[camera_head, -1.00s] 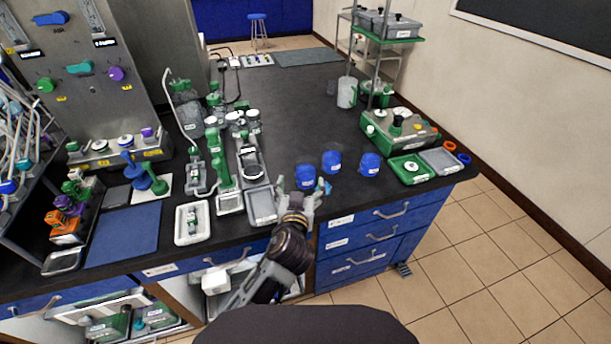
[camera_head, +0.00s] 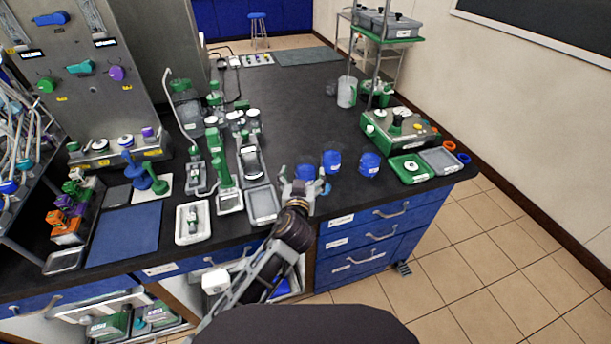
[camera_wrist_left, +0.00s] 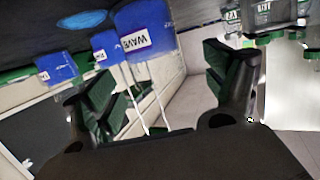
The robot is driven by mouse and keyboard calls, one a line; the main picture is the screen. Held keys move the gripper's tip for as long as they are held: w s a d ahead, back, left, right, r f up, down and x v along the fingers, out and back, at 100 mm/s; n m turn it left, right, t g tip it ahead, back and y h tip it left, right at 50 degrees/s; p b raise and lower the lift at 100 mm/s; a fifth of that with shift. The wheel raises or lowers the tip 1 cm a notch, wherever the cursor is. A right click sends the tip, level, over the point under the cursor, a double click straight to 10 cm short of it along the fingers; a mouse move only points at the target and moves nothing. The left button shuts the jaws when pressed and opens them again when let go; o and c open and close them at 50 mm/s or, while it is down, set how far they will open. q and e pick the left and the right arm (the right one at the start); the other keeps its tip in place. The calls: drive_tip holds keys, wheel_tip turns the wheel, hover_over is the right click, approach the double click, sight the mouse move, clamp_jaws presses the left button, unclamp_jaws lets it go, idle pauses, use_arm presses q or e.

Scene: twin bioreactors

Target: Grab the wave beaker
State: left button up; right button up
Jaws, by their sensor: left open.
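The wave beaker is blue with a white label reading WAVE in the left wrist view (camera_wrist_left: 146,28), ahead of my open fingers. It appears to be the nearest-left of three blue beakers in the head view (camera_head: 305,172), at the bench's front edge. My left gripper (camera_head: 305,184) is open and empty right at this beaker; its fingertips show on either side of it in the head view. Its dark green fingers also show in the left wrist view (camera_wrist_left: 172,88). Whether they touch the beaker cannot be told. My right gripper is not in view.
Two other blue beakers, one in the middle (camera_head: 331,161) and one to the right (camera_head: 369,163), stand close by. A grey tray (camera_head: 262,205) lies left of my gripper. A green device (camera_head: 400,130) stands at right. The bench behind the beakers is clear.

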sight(306, 163)
use_arm(q)
drive_tip(key=shift+w, duration=0.15)
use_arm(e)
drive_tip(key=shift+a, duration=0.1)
use_arm(q)
drive_tip(key=shift+d+x, duration=0.15)
drive_tip(key=shift+x, duration=0.6)
drive_tip(key=shift+d+x, duration=0.15)
drive_tip(key=shift+x, duration=0.65)
drive_tip(key=shift+w+f, duration=0.35)
drive_tip(key=shift+w, duration=0.45)
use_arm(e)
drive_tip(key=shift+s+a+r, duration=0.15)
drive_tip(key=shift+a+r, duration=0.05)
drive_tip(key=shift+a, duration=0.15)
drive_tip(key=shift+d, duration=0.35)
use_arm(q)
drive_tip(key=shift+c, duration=0.2)
